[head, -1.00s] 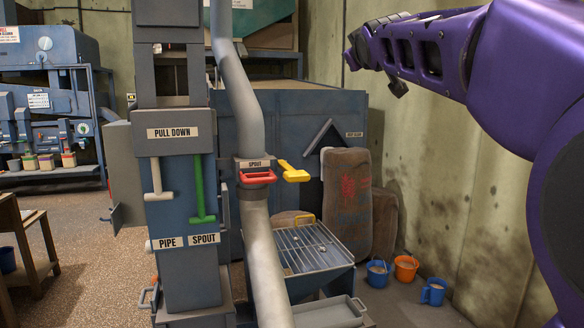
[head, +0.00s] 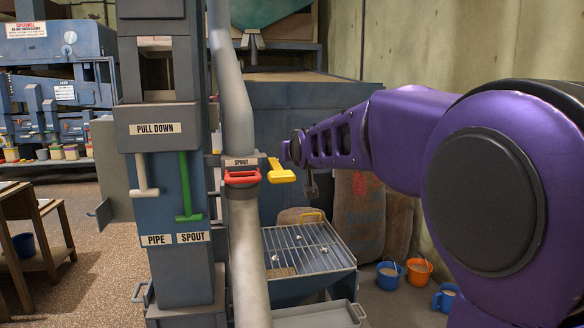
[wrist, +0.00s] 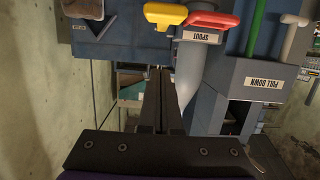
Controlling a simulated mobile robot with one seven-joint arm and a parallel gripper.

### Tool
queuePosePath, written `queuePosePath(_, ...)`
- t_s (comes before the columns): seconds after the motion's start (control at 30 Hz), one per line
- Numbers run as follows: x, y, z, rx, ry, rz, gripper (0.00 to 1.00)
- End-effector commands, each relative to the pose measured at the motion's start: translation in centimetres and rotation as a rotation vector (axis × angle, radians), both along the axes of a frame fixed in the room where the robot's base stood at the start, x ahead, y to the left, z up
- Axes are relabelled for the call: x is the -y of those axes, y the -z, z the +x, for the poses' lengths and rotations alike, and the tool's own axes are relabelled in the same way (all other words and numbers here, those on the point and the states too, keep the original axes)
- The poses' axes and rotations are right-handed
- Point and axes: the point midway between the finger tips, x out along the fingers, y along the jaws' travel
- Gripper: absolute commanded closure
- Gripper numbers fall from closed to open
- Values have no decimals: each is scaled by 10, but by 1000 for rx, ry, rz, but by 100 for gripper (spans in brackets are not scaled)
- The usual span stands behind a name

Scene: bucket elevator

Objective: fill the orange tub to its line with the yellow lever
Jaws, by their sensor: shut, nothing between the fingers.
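The yellow lever (head: 281,171) sticks out to the right of the pipe at the SPOUT label, beside a red handle (head: 241,177). In the wrist view, which is upside down, the yellow lever (wrist: 165,15) is at the top, beyond my fingers. My gripper (wrist: 161,72) is shut and empty, apart from the lever; in the head view its end is just right of the lever. The orange tub (head: 418,270) stands on the floor by the right wall, partly filled with pale material. Its line cannot be made out.
Blue tubs (head: 388,274) stand on both sides of the orange tub. A hopper with a grate (head: 305,250) stands below the lever, with sacks (head: 358,215) behind it. Green (head: 186,190) and white (head: 144,180) pull-down levers hang on the column at left.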

Motion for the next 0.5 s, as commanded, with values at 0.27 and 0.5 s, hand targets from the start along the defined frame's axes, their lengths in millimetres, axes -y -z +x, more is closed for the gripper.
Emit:
queuePosePath(0.27, -2, 2, 0, -3, -2, 6, 100)
queuePosePath(0.5, -3, 4, 8, -5, -2, 4, 100)
